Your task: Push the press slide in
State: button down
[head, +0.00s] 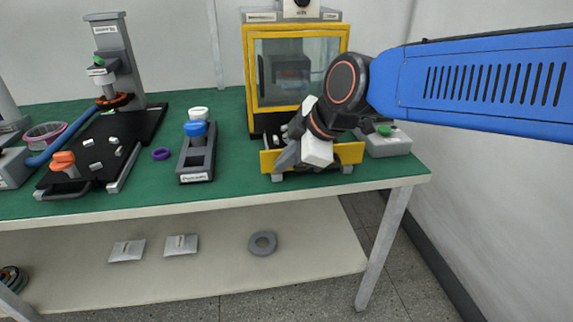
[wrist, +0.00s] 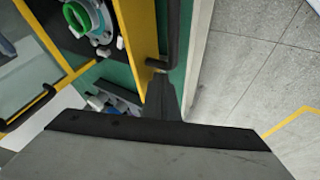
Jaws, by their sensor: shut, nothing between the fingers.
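The press (head: 297,70) is a yellow-framed cabinet with a clear window at the right of the bench. Its slide (head: 350,153) has a yellow front and sticks out at the bottom toward me. My gripper (head: 280,168) is shut and empty at the slide's front, hiding part of it. In the wrist view the slide's yellow edge (wrist: 141,45) and a dark handle bar (wrist: 172,35) lie just beyond my fingertips (wrist: 163,82). A part with a green ring (wrist: 78,18) sits on the slide. I cannot tell whether my fingers touch the slide.
A grey box with a green button (head: 388,142) stands right of the press. Another stand (head: 117,60) is at the far left. The floor in front is free.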

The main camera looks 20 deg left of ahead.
dwell(0.3)
send_near(266, 134)
jog(key=x, duration=0.5)
jog(key=shift+w, duration=0.1)
dwell(0.4)
